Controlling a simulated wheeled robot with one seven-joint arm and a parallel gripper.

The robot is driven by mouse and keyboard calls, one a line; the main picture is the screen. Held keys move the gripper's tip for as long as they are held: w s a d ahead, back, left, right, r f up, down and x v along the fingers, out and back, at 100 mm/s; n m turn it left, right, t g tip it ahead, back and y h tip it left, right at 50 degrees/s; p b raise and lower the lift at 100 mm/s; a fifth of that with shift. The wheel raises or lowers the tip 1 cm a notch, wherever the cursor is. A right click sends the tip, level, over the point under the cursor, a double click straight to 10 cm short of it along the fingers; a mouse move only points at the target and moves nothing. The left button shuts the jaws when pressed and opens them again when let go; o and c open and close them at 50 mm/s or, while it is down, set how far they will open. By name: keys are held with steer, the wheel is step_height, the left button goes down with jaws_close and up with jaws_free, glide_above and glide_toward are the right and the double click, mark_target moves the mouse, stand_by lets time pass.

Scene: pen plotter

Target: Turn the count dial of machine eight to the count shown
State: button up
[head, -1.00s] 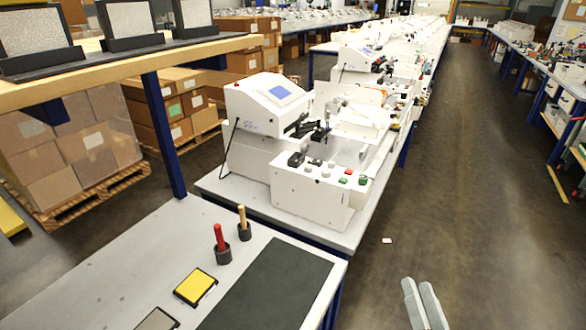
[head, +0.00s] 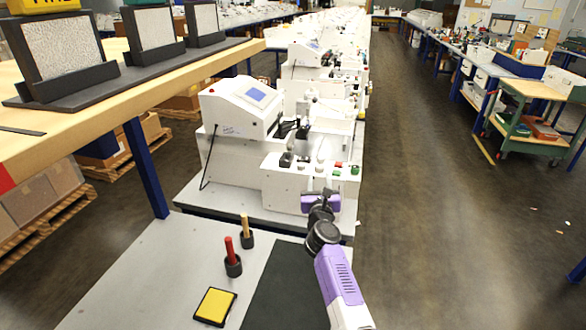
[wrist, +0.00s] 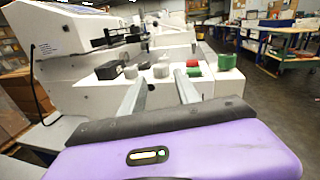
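The nearest white machine (head: 235,110) stands on a grey bench, with a small blue screen on its sloped top. No number is readable on it. Its front control box (head: 285,185) carries black knobs, pale grey dials and red and green buttons. In the wrist view, grey dials (wrist: 161,71) sit between a black knob (wrist: 109,70) and the green button (wrist: 227,62). I cannot tell which is the count dial, and no count is legible. My gripper (wrist: 160,78) is open and empty; its fingers point at the control box. In the head view my gripper (head: 322,192) covers part of the box front.
The near table holds a red peg (head: 230,250), a wooden peg (head: 245,228), a yellow pad (head: 215,306) and a dark mat (head: 275,290). A wooden shelf (head: 180,85) with framed panels is at left. The aisle floor (head: 430,190) at right is clear.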

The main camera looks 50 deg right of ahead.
mark_target(320, 170)
steer(key=shift+r+m, duration=0.1)
steer(key=shift+m, duration=0.4)
steer(key=shift+w+d, duration=0.2)
steer(key=shift+d, duration=0.05)
steer(key=shift+b+x, duration=1.2)
steer(key=shift+x, duration=2.35)
jaws_close()
